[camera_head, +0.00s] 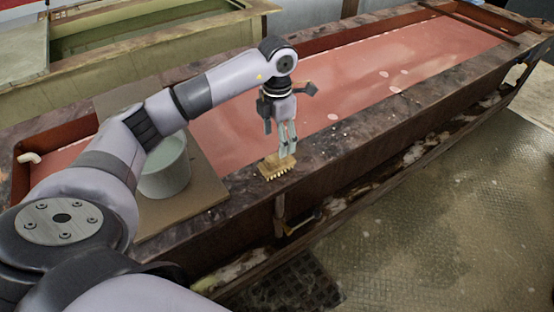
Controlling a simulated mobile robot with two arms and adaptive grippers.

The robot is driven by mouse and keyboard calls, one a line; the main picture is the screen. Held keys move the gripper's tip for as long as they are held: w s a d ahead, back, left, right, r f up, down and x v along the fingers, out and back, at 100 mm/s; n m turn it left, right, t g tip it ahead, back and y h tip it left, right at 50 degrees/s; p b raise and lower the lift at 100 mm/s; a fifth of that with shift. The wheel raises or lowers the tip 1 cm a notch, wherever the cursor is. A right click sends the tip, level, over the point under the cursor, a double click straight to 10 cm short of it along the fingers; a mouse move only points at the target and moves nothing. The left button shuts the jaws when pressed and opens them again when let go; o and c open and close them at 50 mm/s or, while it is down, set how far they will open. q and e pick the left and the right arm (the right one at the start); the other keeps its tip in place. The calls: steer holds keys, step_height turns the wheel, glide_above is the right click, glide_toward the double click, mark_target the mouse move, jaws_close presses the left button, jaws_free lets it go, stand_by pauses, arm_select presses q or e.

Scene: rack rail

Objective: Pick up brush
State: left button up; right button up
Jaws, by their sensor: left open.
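The brush (277,167), with a wooden body and pale bristles, rests on the near rim of the long trough. My left gripper (286,151) points down directly over the brush, its fingertips at or just above the top of it. The fingers are open; whether they touch the brush or reach around it cannot be told from here. My right gripper is not in view.
The trough (350,137) holds reddish liquid. A board (205,187) lies across its left part, with a pale bucket (167,170) on it. A greenish tank (150,30) stands behind. The patterned floor (440,220) at the right is clear.

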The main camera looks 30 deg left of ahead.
mark_target(277, 154)
arm_select(q)
step_height(277, 154, down, 4)
steer(key=shift+d+p, duration=0.1)
steer(key=shift+p, duration=0.4)
steer(key=shift+f+p, duration=0.25)
steer(key=shift+p, duration=0.05)
step_height(277, 154, down, 4)
steer(key=shift+s+r+p, duration=0.15)
steer(key=shift+r+p, duration=0.05)
steer(key=shift+p, duration=0.8)
steer(key=shift+f, duration=0.6)
steer(key=shift+c, duration=0.6)
steer(key=shift+r, duration=0.1)
steer(key=c, duration=1.2)
